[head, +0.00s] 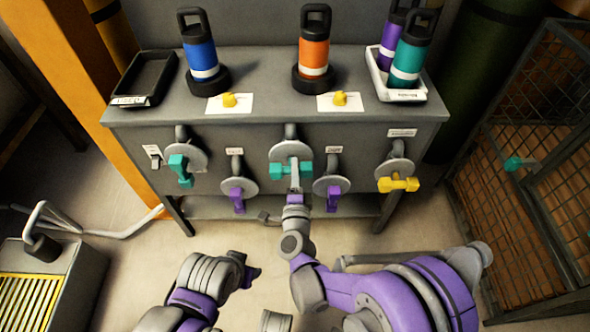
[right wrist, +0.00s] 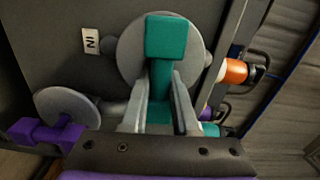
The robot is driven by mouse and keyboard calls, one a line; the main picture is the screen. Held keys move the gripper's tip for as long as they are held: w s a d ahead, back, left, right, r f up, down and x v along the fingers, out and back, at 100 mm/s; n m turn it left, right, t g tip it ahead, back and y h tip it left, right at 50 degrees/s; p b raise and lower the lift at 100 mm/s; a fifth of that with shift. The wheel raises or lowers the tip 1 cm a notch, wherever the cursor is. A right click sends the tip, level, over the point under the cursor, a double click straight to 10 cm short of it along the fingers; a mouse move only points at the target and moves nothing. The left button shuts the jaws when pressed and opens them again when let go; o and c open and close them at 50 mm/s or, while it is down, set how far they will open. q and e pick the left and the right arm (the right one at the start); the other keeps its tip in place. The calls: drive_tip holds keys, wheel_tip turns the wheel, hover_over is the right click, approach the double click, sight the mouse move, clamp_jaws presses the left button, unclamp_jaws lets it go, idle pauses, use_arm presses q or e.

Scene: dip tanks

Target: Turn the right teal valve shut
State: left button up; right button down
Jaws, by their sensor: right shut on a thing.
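The right teal valve (head: 277,170) sits at the middle of the grey bench front, on a round grey flange. Its handle lies roughly crosswise in the head view. My right gripper (head: 294,188) reaches up to it from below. In the right wrist view, the fingers of my right gripper (right wrist: 160,105) close on the teal handle (right wrist: 166,40), partly hiding it. Another teal valve (head: 180,170) is at the left of the bench front. My left gripper (head: 249,272) hangs low in front of the bench, away from the valves; its jaws are unclear.
Purple valves (head: 237,198) and (head: 333,196) flank the middle one, lower down. A yellow valve (head: 398,184) is at the right. Blue (head: 199,52) and orange (head: 314,53) bottles stand on top. A mesh cage (head: 535,150) stands at right.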

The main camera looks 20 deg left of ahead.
drive_tip(key=shift+f+m, duration=0.1)
drive_tip(key=shift+m, duration=0.3)
drive_tip(key=c, duration=0.7)
unclamp_jaws()
drive_tip(key=shift+s, duration=0.1)
drive_tip(key=p+v, duration=0.1)
drive_tip(key=v, duration=0.9)
drive_tip(key=shift+s+d, duration=0.1)
drive_tip(key=shift+s, duration=0.25)
